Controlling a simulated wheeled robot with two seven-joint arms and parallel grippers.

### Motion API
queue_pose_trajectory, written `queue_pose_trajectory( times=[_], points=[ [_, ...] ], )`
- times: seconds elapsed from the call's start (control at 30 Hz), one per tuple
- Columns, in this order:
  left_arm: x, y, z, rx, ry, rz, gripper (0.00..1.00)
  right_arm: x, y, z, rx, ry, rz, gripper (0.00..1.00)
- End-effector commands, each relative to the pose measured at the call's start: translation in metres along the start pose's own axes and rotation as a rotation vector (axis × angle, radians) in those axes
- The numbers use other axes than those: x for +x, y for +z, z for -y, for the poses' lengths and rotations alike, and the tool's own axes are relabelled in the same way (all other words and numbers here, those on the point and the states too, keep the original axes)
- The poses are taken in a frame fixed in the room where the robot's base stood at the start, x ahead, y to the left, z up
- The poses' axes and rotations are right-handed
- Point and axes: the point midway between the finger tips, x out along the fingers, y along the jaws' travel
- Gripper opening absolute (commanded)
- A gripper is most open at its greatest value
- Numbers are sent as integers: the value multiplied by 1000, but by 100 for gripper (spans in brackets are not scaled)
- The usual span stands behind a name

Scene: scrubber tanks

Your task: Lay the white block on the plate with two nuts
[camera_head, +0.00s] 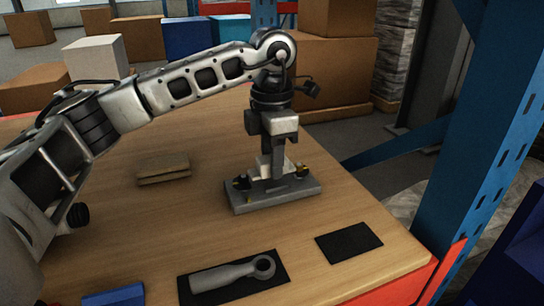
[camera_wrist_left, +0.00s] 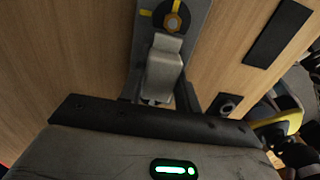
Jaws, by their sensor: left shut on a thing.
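The grey plate (camera_head: 300,192) lies on the wooden table, with a dark nut (camera_head: 242,183) with yellow marks at its left end and another (camera_head: 301,172) towards its right. The plate also shows in the left wrist view (camera_wrist_left: 199,14), with one nut (camera_wrist_left: 172,20) near the top. My left gripper (camera_head: 274,160) points down over the plate, shut on the white block (camera_head: 263,166). The block also shows between the fingers in the left wrist view (camera_wrist_left: 163,68). The gripper partly hides the block; I cannot tell whether the block touches the plate. My right gripper is out of view.
A grey wrench (camera_head: 230,274) lies on a black mat at the table's front. A bare black pad (camera_head: 349,242) is to its right. A tan block (camera_head: 163,168) lies left of the plate. A blue rack post (camera_head: 485,130) stands right of the table.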

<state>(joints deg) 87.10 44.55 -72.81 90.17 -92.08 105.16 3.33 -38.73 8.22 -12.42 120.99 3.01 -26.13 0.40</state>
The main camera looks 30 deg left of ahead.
Motion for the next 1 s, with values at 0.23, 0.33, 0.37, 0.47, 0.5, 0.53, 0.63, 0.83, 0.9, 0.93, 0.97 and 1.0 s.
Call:
queue_pose_trajectory(
  times=[0.23,0.33,0.37,0.47,0.5,0.53,0.63,0.83,0.9,0.93,0.97,1.0],
  points=[
    [0,0,0,0,1,1,9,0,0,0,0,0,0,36],
    [3,0,0,0,0,1,9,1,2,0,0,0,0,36],
    [4,0,0,0,0,2,9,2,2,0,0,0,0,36],
    [7,0,0,0,0,2,9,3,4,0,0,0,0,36],
    [8,0,0,0,0,2,9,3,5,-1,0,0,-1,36],
    [9,0,0,0,0,2,9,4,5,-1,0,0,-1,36],
    [10,0,0,0,0,2,9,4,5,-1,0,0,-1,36],
    [10,0,0,0,1,2,9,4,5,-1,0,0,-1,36],
    [10,0,0,0,1,2,9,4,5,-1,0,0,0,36],
    [10,0,0,0,1,2,9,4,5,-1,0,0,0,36],
    [10,0,0,0,1,2,9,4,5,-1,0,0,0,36],
    [10,0,0,0,1,2,9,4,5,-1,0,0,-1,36]
  ],
)
